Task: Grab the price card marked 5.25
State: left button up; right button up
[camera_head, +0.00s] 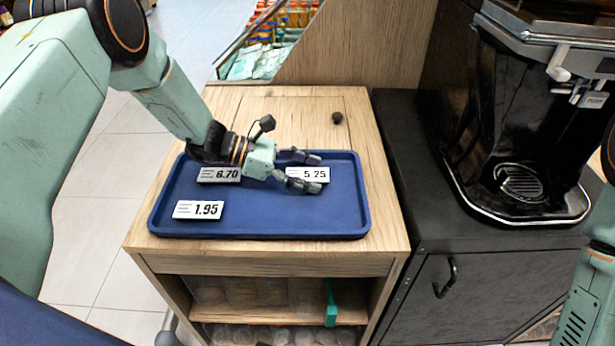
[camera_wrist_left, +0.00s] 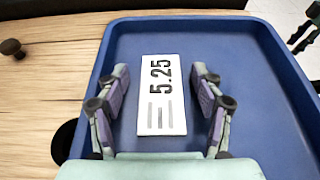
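The white price card marked 5.25 (camera_head: 314,174) lies in the blue tray (camera_head: 262,224), toward its right side. My left gripper (camera_head: 312,172) is open over that card, with one finger at the far side and one at the near side. In the left wrist view the card (camera_wrist_left: 161,95) lies flat between the two open fingers (camera_wrist_left: 160,100), with a gap on each side. The card marked 6.70 (camera_head: 219,174) lies at the tray's left, and the card marked 1.95 (camera_head: 198,210) lies at its front left. My right gripper is not visible; only part of my right arm shows at the right edge.
The tray sits on a wooden cabinet (camera_head: 255,107) with a small dark knob (camera_head: 337,117) behind it. A black juicer (camera_head: 520,130) stands on a dark cabinet (camera_head: 465,285) at the right. The tray's front right is bare.

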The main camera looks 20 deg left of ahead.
pick_arm(q)
jog(key=shift+s+r, duration=0.1)
jog(key=shift+s, duration=0.05)
jog(key=c, duration=1.1)
